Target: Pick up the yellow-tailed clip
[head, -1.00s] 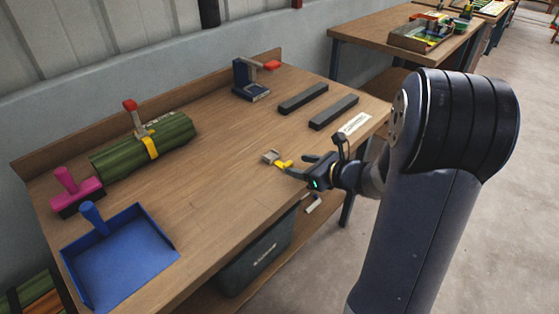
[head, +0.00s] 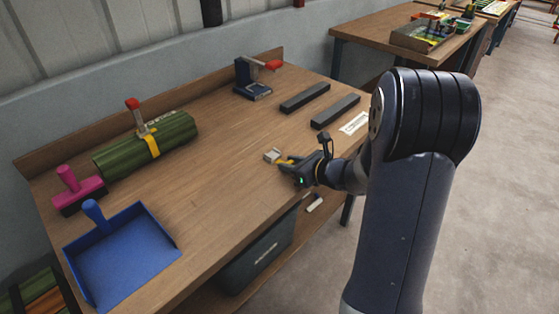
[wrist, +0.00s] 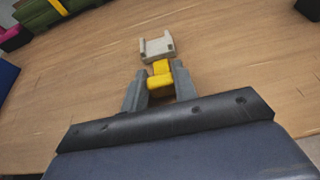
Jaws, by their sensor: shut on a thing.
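The yellow-tailed clip has a pale grey head (wrist: 157,48) and a yellow tail (wrist: 160,80). In the head view its grey head (head: 272,155) is near the bench's front right. My gripper (wrist: 160,88) is shut on the yellow tail, with one grey finger on each side. The grey head sticks out beyond the fingertips. My gripper (head: 288,165) also shows in the head view, low over the bench top (head: 215,190). I cannot tell whether the clip still touches the wood.
Two dark bars (head: 305,97) and a white label (head: 355,123) lie behind my gripper. A blue device with a red handle (head: 252,80) stands at the back. A green bundle (head: 145,145), a pink-handled brush (head: 78,190) and a blue dustpan (head: 120,255) are left. The bench middle is clear.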

